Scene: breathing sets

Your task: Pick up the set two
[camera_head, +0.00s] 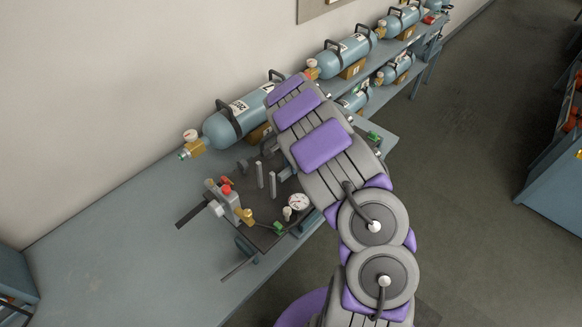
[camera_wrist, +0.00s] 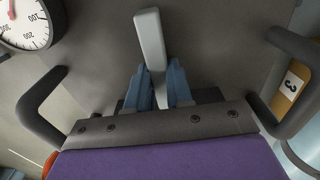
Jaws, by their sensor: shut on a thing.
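The breathing sets are blue cylinders with dark handles. The nearest cylinder (camera_head: 222,128) lies on the bench by the wall, with a brass valve at its left end. I cannot read which one is set two. My gripper (camera_wrist: 158,88) is shut on a light grey upright bar (camera_wrist: 150,38), its blue-grey fingers on either side of it. In the head view my arm hides most of the gripper. The bar appears to belong to a dark rig plate (camera_head: 262,236) with upright posts (camera_head: 260,175) and a gauge (camera_head: 298,202), which also shows in the wrist view (camera_wrist: 28,22).
Another cylinder (camera_head: 345,52) lies farther along the wall, with several more on the shelves beyond. A tan block marked 3 (camera_wrist: 292,82) is at the right in the wrist view. The bench's left part (camera_head: 110,250) is clear. A blue cabinet (camera_head: 550,195) stands at right.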

